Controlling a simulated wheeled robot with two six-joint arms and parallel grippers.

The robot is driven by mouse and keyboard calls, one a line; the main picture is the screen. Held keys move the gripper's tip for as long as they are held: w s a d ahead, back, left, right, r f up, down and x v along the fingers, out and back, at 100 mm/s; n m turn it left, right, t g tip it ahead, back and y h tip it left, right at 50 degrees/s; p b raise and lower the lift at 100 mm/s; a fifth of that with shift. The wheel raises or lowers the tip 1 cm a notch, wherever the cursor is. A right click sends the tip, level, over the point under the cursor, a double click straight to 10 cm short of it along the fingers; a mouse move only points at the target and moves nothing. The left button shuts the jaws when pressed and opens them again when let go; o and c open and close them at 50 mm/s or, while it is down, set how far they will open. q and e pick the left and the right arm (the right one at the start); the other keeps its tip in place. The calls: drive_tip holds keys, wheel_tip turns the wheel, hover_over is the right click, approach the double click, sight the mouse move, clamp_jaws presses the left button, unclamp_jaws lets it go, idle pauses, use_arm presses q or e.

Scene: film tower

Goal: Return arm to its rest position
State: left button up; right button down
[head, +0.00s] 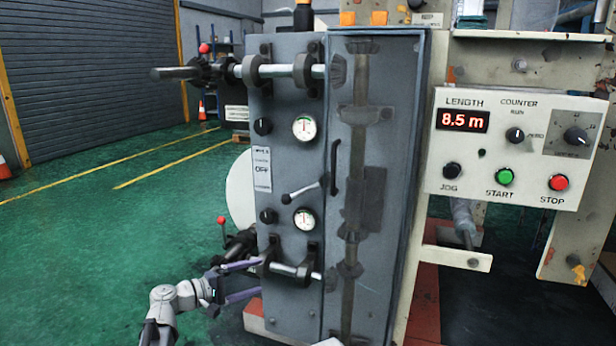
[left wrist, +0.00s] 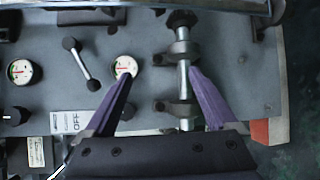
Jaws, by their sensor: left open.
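My left gripper (head: 258,279) comes in from the lower left in the head view, with its purple fingers in front of the grey machine cabinet (head: 295,160). In the left wrist view its two fingers (left wrist: 158,82) are spread wide apart with nothing held between them. The lower metal shaft (head: 290,268) in its black clamps lies close to the fingertips. It also shows in the left wrist view (left wrist: 184,80), between the fingers near the right one; whether they touch cannot be told. My right gripper is not seen.
Two gauges (head: 304,127) and a lever handle (head: 303,191) sit on the cabinet front. An upper shaft (head: 275,72) sticks out left. A control panel (head: 510,145) reading 8.5 m stands right.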

use_arm(q)
drive_tip(key=s+d+f+m+g+y+p, duration=0.4)
drive_tip(key=s+d+f+m+g, duration=0.3)
drive_tip(key=s+d, duration=0.6)
drive_tip(key=s+a+f+m+g+y+p, duration=0.1)
drive_tip(key=s+a+m+y+p, duration=0.15)
drive_tip(key=s+y, duration=0.35)
drive_tip(key=s+a+f+m+g+y+p, duration=0.1)
drive_tip(key=s+a+m+g+y+p, duration=0.15)
drive_tip(key=s+y, duration=0.45)
wheel_tip(320, 180, up, 38)
drive_tip(key=s+d+h+p, duration=0.1)
drive_tip(key=h+p, duration=0.1)
drive_tip(key=p, duration=3.6)
drive_tip(key=shift+f+t+h, duration=0.2)
drive_tip(key=shift+t+h, duration=0.1)
drive_tip(key=shift+t, duration=0.05)
drive_tip(key=shift+c, duration=0.3)
